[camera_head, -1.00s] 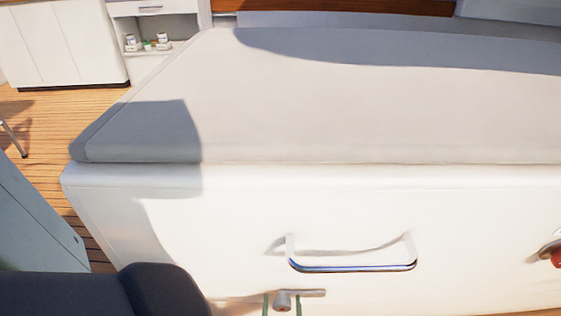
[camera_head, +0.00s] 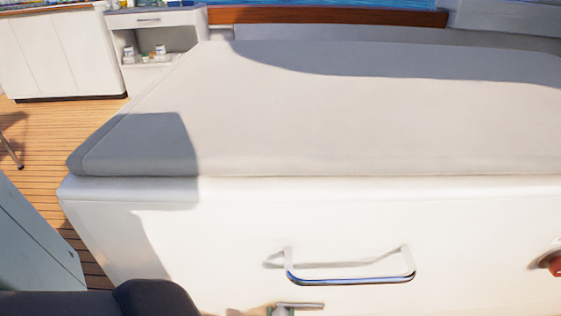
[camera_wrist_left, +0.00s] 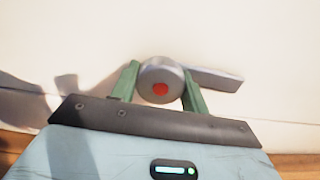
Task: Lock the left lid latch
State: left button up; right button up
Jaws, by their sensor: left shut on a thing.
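The left lid latch (camera_head: 306,305) is at the bottom edge of the head view, low on the white front of the box and below the chrome handle. In the left wrist view it is a round grey knob with a red dot (camera_wrist_left: 160,82) and a flat grey lever (camera_wrist_left: 215,78) pointing right. My left gripper (camera_wrist_left: 159,75) has one green finger on each side of the knob and is shut on it. In the head view only a little of this gripper (camera_head: 281,311) shows. My right gripper is not in view.
A chrome handle (camera_head: 350,279) sticks out just above the latch. A grey cushioned lid (camera_head: 340,120) covers the box (camera_head: 470,225). A red knob (camera_head: 555,264) is at the right edge. White cabinets (camera_head: 70,55) stand at the back left, with open wooden floor (camera_head: 60,135) before them.

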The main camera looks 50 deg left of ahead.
pick_arm(q)
jog(key=m+p, duration=0.1)
jog(key=m, duration=0.2)
jog(key=shift+r, duration=0.15)
jog(key=m+p, duration=0.1)
jog(key=m, duration=0.2)
jog(key=shift+m, duration=0.3)
jog(key=m, duration=0.2)
jog(key=shift+a+m+p, duration=0.1)
jog(key=shift+m+p, duration=0.2)
jog(key=shift+p, duration=0.05)
jog(key=m, duration=0.2)
jog(key=shift+m, duration=0.4)
jog(key=m, duration=0.3)
jog(key=shift+p, duration=0.4)
jog(key=shift+m, duration=1)
